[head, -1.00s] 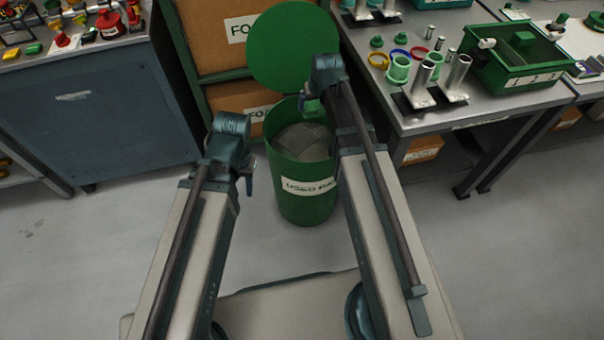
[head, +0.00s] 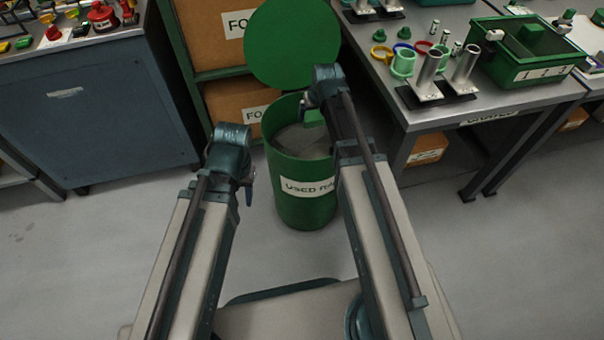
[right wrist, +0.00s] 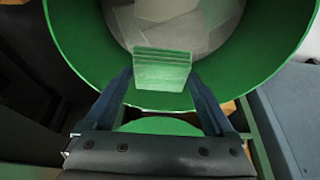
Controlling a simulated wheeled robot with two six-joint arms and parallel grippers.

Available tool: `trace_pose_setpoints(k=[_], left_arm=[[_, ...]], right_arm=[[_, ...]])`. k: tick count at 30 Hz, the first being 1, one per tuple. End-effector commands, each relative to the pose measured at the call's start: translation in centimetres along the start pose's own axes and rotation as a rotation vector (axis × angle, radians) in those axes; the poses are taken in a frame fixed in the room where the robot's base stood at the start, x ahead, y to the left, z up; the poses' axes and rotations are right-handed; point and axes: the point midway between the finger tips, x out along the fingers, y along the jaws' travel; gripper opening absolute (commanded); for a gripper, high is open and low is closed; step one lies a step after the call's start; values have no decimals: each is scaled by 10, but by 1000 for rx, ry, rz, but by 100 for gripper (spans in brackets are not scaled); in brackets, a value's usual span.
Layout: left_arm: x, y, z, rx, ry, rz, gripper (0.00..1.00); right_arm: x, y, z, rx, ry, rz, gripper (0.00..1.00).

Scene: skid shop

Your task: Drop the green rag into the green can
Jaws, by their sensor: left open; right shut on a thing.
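The green can (head: 303,200) stands on the floor ahead, its round lid (head: 292,45) raised behind it and a label reading "USED RA..." on its front. Grey folded material shows inside the can. My right gripper (right wrist: 162,85) is shut on the green rag (right wrist: 162,70), a small folded pad, over the can's open mouth. In the head view the rag (head: 314,118) shows below the right wrist, in front of the grey contents. My left gripper (head: 247,185) hangs to the left of the can, empty; its fingers are mostly hidden behind the wrist.
A steel bench (head: 410,117) at the right holds tube stands, coloured rings and a green box (head: 530,65). A blue-grey cabinet (head: 90,120) stands at the left. Labelled cardboard boxes (head: 210,50) sit on a rack behind the can. The floor around the can is clear.

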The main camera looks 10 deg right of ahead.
Motion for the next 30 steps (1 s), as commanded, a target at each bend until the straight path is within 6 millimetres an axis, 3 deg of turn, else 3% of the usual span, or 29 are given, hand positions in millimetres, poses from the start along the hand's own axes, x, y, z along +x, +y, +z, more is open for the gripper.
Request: trace_pose_setpoints(k=[3,4,6,19,30], left_arm=[[-1,0,0,0,0,0,47],[-1,0,0,0,0,0,47],[-1,0,0,0,0,0,47],[-9,-1,0,0,0,1,47],[-53,-4,3,-2,0,6,47]], right_arm=[[-1,0,0,0,0,0,44],[-1,0,0,0,0,0,92],[-1,0,0,0,0,0,100],[-9,0,-1,0,0,0,100],[-57,0,-2,0,0,0,100]])
